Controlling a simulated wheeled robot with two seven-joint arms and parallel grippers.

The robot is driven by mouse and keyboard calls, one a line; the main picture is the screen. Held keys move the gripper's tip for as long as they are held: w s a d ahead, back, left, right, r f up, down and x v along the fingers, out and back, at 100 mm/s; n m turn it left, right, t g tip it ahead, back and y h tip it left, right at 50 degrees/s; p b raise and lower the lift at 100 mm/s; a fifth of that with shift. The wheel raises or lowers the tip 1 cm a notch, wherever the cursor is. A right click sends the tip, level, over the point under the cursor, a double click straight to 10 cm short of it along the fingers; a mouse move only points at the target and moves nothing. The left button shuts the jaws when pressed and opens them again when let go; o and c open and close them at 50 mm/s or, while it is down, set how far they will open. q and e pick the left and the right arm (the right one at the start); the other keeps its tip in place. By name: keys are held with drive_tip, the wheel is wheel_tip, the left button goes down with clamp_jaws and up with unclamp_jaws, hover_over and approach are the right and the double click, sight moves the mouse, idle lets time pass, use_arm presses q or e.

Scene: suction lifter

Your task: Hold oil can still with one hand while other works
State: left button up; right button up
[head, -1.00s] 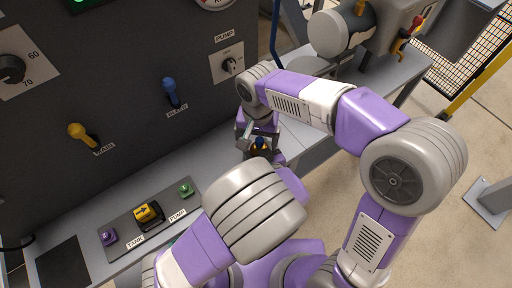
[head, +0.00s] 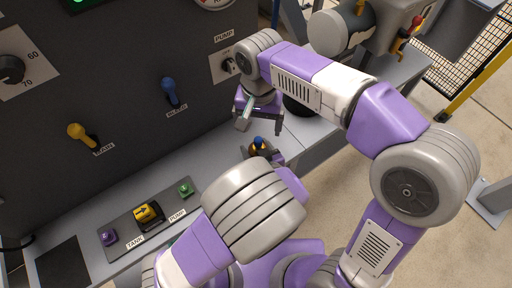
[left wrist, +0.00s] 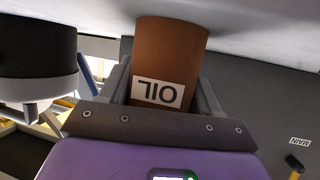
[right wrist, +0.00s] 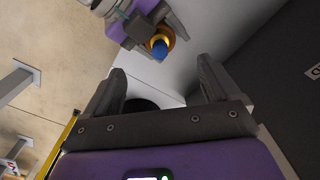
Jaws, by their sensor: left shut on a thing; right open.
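The oil can is brown with a white OIL label, and it fills the left wrist view (left wrist: 170,55) between the fingers. In the head view only its top with a blue tip (head: 258,144) shows; my left forearm hides the rest. My left gripper (head: 264,154) is shut around the can, low over the bench. My right gripper (head: 263,122) is open and empty, above and behind the can in the head view. In the right wrist view the can's blue tip and orange top (right wrist: 160,47) lie beyond the open fingers, apart from them.
A grey panel has a yellow MAIN lever (head: 80,131), a blue lever (head: 169,88) and a PUMP knob (head: 230,66) close to my right wrist. A plate (head: 150,218) with TANK and PUMP buttons lies on the bench. A round dark object (head: 298,107) sits partly behind my right arm.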

sight(258, 138)
drive_tip(key=shift+w, duration=0.1)
drive_tip(key=c, duration=0.5)
drive_tip(key=shift+w+a+n+g, duration=0.15)
drive_tip(key=shift+w+n+g, duration=0.15)
drive_tip(key=shift+n, duration=0.1)
drive_tip(key=shift+c, duration=1.1)
drive_tip(key=n, duration=0.1)
drive_tip(key=w+n+g, duration=0.1)
drive_tip(key=g+h, duration=0.1)
drive_tip(key=shift+w+a+r+n, duration=0.25)
drive_tip(key=shift+w+a+n, duration=0.1)
drive_tip(key=shift+w+n, duration=0.05)
drive_tip(key=shift+s+d+f+n+g+h, duration=0.1)
drive_tip(key=shift+s+f+n+g, duration=0.25)
drive_tip(key=shift+f, duration=0.75)
drive_tip(key=shift+s+d+f+n+g+h, duration=0.2)
drive_tip(key=shift+f+n, duration=0.25)
drive_tip(key=shift+f, duration=0.6)
drive_tip(key=shift+s+d+f+n+g, duration=0.1)
drive_tip(key=shift+s+f+n+g, duration=0.25)
drive_tip(key=shift+f, duration=0.75)
clamp_jaws()
